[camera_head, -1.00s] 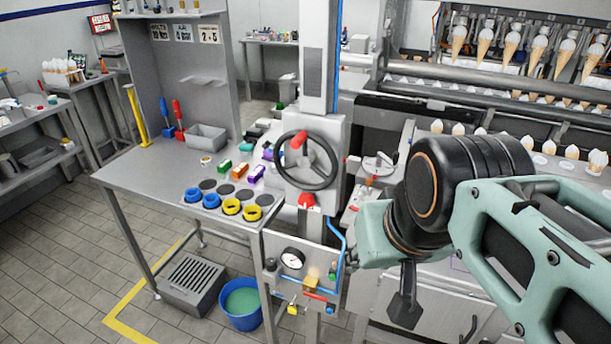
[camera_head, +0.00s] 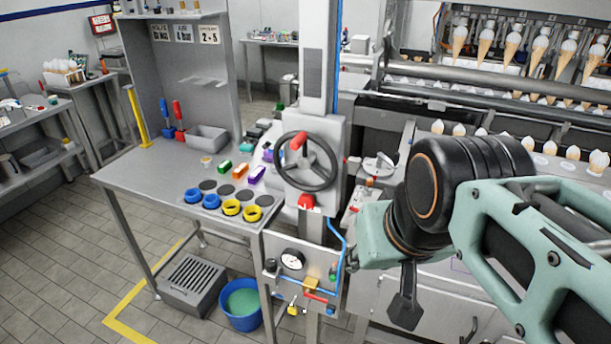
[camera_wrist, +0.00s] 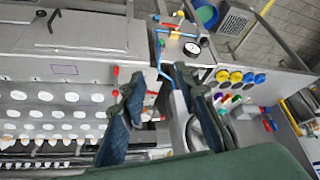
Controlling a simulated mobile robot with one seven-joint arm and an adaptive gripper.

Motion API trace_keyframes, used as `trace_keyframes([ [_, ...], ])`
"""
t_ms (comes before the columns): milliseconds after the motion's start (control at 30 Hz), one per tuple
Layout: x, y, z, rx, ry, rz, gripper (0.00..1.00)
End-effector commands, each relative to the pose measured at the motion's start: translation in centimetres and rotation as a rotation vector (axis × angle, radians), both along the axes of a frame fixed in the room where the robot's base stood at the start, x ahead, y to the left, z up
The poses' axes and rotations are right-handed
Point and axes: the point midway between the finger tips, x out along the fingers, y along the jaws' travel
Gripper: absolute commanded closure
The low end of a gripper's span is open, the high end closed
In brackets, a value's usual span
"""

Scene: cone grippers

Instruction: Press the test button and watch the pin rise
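A grey valve panel (camera_head: 312,262) hangs at the front right corner of the steel bench. It carries a round gauge (camera_head: 292,258), a yellow block (camera_head: 311,285), red and blue pipes and a small green knob or button (camera_head: 333,272). I cannot tell which part is the test button, and I cannot make out the pin. A red mushroom-shaped knob (camera_head: 306,201) sits on the column above the panel. My gripper (camera_wrist: 155,85) is open, with its two dark fingers spread and nothing seen between them. It is to the right of the panel, apart from it.
A black handwheel (camera_head: 306,160) stands on the column above the bench (camera_head: 150,178). Blue and yellow rings lie on the bench. A blue bucket (camera_head: 240,320) and a grated box (camera_head: 192,282) are on the floor. The ice-cream cone machine (camera_head: 500,100) fills the right side behind my arm.

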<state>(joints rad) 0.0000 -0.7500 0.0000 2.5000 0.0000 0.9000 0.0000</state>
Motion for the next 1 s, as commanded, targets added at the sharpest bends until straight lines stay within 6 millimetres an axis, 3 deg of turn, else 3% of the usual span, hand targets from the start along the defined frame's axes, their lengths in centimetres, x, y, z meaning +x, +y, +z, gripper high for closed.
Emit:
trace_keyframes([
  [367,0.00,0.00,0.00,0.000,0.000,0.000,0.71],
  [667,0.00,0.00,0.00,0.000,0.000,0.000,1.00],
  [1000,0.00,0.00,0.00,0.000,0.000,0.000,1.00],
])
